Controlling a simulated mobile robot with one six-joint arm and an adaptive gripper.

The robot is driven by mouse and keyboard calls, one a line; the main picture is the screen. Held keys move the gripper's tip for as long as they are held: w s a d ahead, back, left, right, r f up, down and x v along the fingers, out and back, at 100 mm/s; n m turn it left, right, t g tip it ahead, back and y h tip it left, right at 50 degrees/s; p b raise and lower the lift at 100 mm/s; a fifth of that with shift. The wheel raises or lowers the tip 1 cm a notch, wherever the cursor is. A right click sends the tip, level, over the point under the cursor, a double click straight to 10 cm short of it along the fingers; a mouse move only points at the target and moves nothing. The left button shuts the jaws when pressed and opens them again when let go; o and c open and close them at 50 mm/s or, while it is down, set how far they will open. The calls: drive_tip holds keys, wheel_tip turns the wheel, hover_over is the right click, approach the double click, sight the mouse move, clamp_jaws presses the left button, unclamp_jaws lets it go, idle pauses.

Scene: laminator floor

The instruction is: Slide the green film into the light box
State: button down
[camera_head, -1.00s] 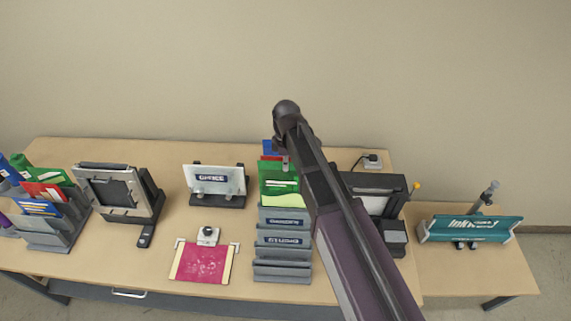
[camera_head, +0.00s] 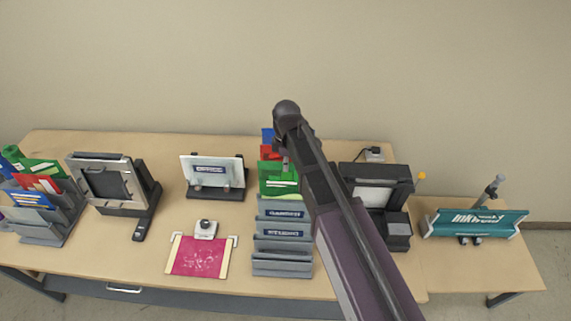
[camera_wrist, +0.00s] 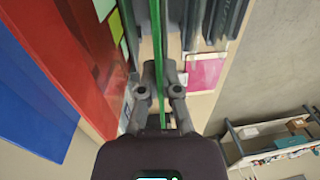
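The green film (camera_head: 278,178) stands in the stepped grey rack in the middle of the table. In the wrist view the green film (camera_wrist: 157,35) is seen edge-on as a thin strip between my fingers. My gripper (camera_wrist: 159,68) has its fingertips close on both sides of it and looks shut on it. In the head view my gripper (camera_head: 282,152) hangs from above at the film's top, partly hidden by my arm. A metal-framed box with a dark panel (camera_head: 107,185) stands at the left; it may be the light box, but no label shows.
The grey rack (camera_head: 282,268) has several labelled slots, with red (camera_head: 268,153) and blue (camera_head: 267,135) sheets behind the film. An OFFICE sign (camera_head: 211,171), a pink sheet (camera_head: 199,258) and a black machine (camera_head: 397,232) stand around. A left rack (camera_head: 45,238) holds coloured sheets.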

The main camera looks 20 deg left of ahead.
drive_tip(key=shift+f, duration=0.15)
drive_tip(key=c, duration=0.7)
unclamp_jaws()
drive_tip(key=shift+r, duration=0.2)
